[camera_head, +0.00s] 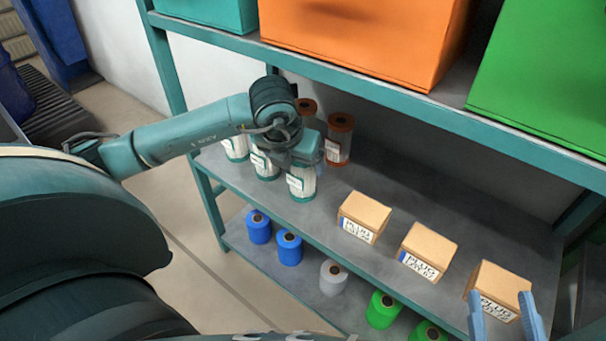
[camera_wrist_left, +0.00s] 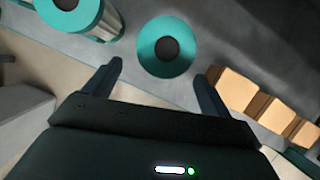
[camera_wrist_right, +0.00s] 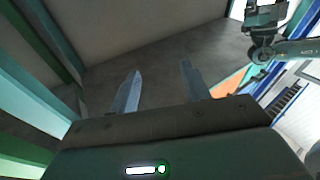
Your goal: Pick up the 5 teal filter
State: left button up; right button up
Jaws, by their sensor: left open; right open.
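Teal-capped filters with pale labelled bodies stand upright at the left of the middle shelf in the head view: the front one (camera_head: 302,184), a second (camera_head: 264,166) and a third (camera_head: 236,148). My left gripper (camera_head: 303,160) is just above the front filter, partly hiding its top. In the left wrist view, its open fingers (camera_wrist_left: 161,74) straddle the near side of that filter's teal ring top (camera_wrist_left: 166,47), with nothing gripped. Another teal filter (camera_wrist_left: 78,16) shows at upper left. My right gripper (camera_head: 503,312) is open and empty at lower right, near a box; its fingers (camera_wrist_right: 159,74) also show in the right wrist view.
Brown-capped filters (camera_head: 340,140) stand behind the teal ones. Cardboard boxes (camera_head: 364,217) line the shelf to the right. Blue (camera_head: 289,248), grey (camera_head: 333,278) and green (camera_head: 383,309) spools stand on the lower shelf. An orange bin (camera_head: 360,40) sits on the upper shelf (camera_head: 400,110), overhead.

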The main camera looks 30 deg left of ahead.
aim_at(301, 177)
pick_arm(q)
jog(key=shift+w+a, duration=0.1)
jog(key=shift+w, duration=0.55)
jog(key=b+x, duration=0.2)
jog(key=x, duration=0.3)
jog(key=shift+c, duration=0.4)
jog(key=c, duration=1)
jog(key=shift+c, duration=0.5)
jog(key=shift+r, duration=0.15)
